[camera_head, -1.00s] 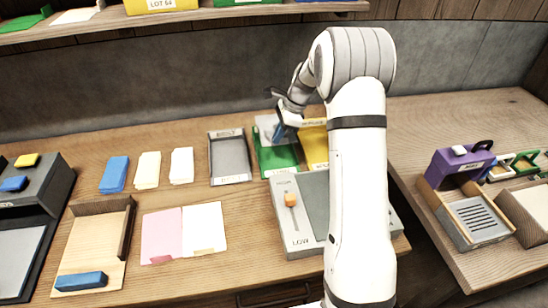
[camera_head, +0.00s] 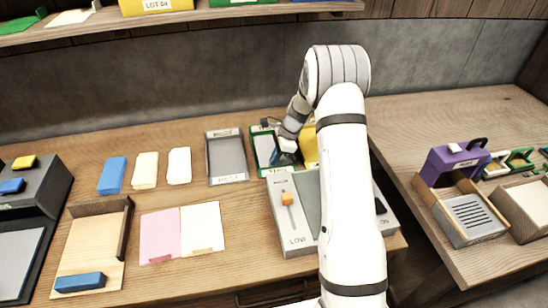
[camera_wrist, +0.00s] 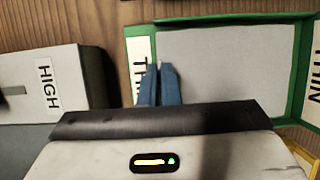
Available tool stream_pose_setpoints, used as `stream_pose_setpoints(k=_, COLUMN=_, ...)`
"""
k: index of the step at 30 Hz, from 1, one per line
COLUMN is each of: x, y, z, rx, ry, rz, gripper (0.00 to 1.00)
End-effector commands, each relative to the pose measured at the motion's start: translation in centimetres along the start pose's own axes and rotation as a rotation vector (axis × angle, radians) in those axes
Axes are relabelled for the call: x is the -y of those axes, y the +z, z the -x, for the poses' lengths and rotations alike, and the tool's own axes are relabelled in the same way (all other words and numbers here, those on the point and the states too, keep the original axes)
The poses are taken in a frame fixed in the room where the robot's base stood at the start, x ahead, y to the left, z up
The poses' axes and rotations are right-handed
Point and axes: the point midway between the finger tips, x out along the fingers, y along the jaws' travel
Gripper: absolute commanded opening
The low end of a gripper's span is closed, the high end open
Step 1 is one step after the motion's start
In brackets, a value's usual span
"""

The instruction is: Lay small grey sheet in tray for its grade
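The small grey sheet (camera_wrist: 225,70) lies within the walls of the green tray (camera_wrist: 215,20), covering most of its floor. The tray's end labels read THIN, one partly hidden by my fingers. In the head view the sheet (camera_head: 264,148) and the green tray (camera_head: 253,142) show just left of my gripper (camera_head: 279,155). In the wrist view my gripper's blue fingers (camera_wrist: 159,68) are close together at the sheet's near-left edge, and look shut on it. The exact grip on the edge is hard to see.
A grey tray (camera_head: 210,160) stands left of the green one, and a yellow tray (camera_head: 310,148) is partly hidden behind my arm. A grey gauge with an orange slider (camera_head: 288,198) stands in front. Pink (camera_head: 160,235) and white sheets lie at the left.

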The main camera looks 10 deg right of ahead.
Motion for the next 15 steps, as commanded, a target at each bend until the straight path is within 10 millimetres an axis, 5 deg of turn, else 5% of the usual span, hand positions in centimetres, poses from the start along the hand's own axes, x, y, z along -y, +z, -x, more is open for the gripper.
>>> stream_pose_setpoints(k=4, x=-0.01, y=-0.17, z=-0.34, rx=0.0, ry=0.0, rz=-0.001, gripper=0.0)
stream_pose_setpoints(k=12, x=0.01, y=-0.14, z=-0.2, rx=0.0, ry=0.0, rz=-0.001, gripper=0.24)
stream_pose_setpoints(k=15, x=0.0, y=-0.15, z=-0.19, rx=0.0, ry=0.0, rz=-0.001, gripper=0.25)
